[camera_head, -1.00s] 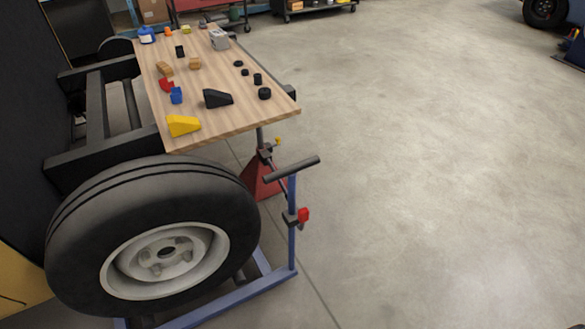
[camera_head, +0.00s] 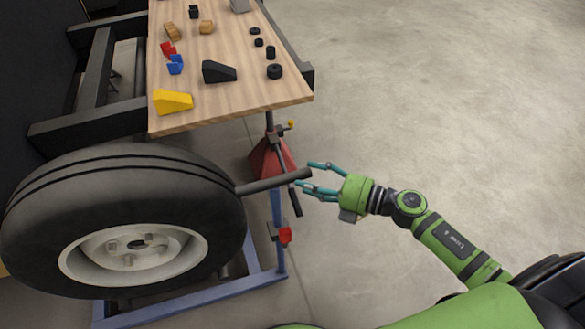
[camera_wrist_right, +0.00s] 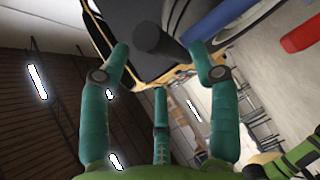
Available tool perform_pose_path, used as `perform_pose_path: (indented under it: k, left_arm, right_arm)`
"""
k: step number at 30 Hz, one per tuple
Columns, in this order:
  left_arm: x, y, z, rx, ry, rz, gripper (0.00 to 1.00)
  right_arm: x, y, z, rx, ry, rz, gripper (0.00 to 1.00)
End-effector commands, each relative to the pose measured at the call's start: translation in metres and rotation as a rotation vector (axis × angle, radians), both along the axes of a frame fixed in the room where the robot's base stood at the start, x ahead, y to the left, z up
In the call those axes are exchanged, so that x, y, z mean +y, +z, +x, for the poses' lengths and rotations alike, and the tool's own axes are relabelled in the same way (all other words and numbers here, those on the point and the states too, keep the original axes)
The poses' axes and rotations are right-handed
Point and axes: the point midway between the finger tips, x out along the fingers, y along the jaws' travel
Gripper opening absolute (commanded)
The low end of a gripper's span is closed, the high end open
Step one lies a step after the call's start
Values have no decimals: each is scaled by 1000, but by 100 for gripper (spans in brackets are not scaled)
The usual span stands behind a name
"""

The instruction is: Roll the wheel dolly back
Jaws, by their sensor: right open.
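The wheel dolly (camera_head: 277,230) is a blue frame with an upright post, a dark crossbar handle (camera_head: 272,182) on top and a red part (camera_head: 285,235) lower down. A large tyre (camera_head: 200,185) with a pale rim sits on it. My right gripper (camera_head: 304,175) is open at the right end of the handle. In the right wrist view the handle's round end (camera_wrist_right: 152,38) shows between the spread teal fingers (camera_wrist_right: 155,62). I cannot tell whether they touch it. The dolly's far side is hidden by the tyre. My left gripper is not in view.
A wooden table (camera_head: 240,95) stands behind the dolly with a yellow wedge (camera_head: 172,101), a black wedge (camera_head: 218,72) and several small parts. A red stand (camera_head: 268,160) is below its near corner. Black frame beams (camera_head: 90,128) lie left. Open concrete floor (camera_head: 440,100) lies right.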

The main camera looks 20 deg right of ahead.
Motion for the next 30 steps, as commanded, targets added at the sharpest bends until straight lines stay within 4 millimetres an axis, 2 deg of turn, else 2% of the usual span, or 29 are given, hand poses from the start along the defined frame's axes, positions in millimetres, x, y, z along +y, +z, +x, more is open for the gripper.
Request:
perform_pose_path:
  k: [3,9,20,23,24,25,30]
  left_arm:
    - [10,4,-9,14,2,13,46]
    - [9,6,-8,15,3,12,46]
    - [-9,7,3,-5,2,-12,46]
    - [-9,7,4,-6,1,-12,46]
    - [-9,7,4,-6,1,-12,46]
    - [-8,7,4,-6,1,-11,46]
    - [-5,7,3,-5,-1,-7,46]
  right_arm:
    - [15,0,15,-2,-3,5,61]
    - [32,-5,31,-1,-4,4,61]
    - [37,-7,35,1,-4,2,61]
    - [37,-7,35,1,-4,2,25]
    - [37,-7,35,1,-4,2,9]
    - [37,-7,35,1,-4,2,0]
    - [37,-7,35,1,-4,0,0]
